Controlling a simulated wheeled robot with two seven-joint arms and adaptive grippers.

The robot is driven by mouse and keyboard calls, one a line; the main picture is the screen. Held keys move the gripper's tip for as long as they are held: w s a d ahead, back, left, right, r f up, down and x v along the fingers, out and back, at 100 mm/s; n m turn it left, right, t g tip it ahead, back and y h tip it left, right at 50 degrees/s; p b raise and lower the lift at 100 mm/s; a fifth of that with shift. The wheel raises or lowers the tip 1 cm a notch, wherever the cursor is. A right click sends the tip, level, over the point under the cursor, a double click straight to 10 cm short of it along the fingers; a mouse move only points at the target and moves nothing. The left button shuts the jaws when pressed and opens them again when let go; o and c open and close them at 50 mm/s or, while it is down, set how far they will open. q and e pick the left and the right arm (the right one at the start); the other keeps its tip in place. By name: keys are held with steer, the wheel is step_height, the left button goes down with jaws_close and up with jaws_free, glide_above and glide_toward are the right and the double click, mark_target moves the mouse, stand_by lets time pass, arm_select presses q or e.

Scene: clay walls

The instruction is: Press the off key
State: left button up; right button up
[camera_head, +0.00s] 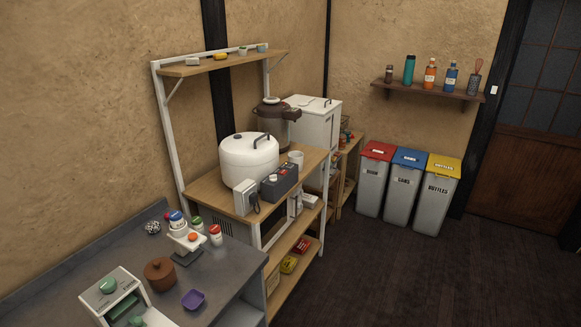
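I cannot make out a key marked off in this view. A dark box (280,184) with a small red and white top part sits at the front of the wooden shelf unit. A small whitish box (245,195) with a dark piece on its side stands left of it. A large white rounded cooker (248,160) with a dark handle stands behind them. A white device (114,296) with green round parts is at the lower left on the grey counter. Neither of my grippers is in view.
Three waste bins (408,185) line the back wall. The dark floor at right is clear.

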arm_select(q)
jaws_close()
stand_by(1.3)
